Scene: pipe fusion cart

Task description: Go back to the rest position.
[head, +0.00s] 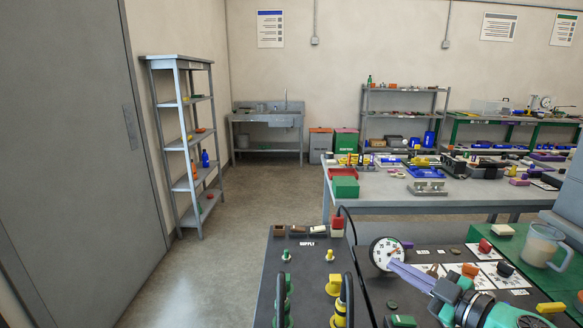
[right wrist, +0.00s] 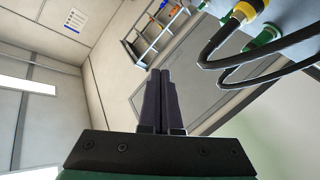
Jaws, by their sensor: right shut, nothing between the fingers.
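My right gripper (head: 394,266) comes in from the lower right in the head view, over the dark cart top (head: 305,262). Its purple-grey fingers point up and left, with the tips just below a round white gauge (head: 387,253). In the right wrist view the two fingers (right wrist: 161,74) lie side by side, shut, with nothing between them. Whether the fingers touch anything on the cart cannot be told. My left gripper is not in view.
Black hoses with a yellow fitting (head: 334,285) and green fittings stand upright on the cart. A clear jug (head: 541,246) stands on the right. A cluttered workbench (head: 390,182) is behind. The floor (head: 220,262) to the left is open, before a shelf rack (head: 187,150).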

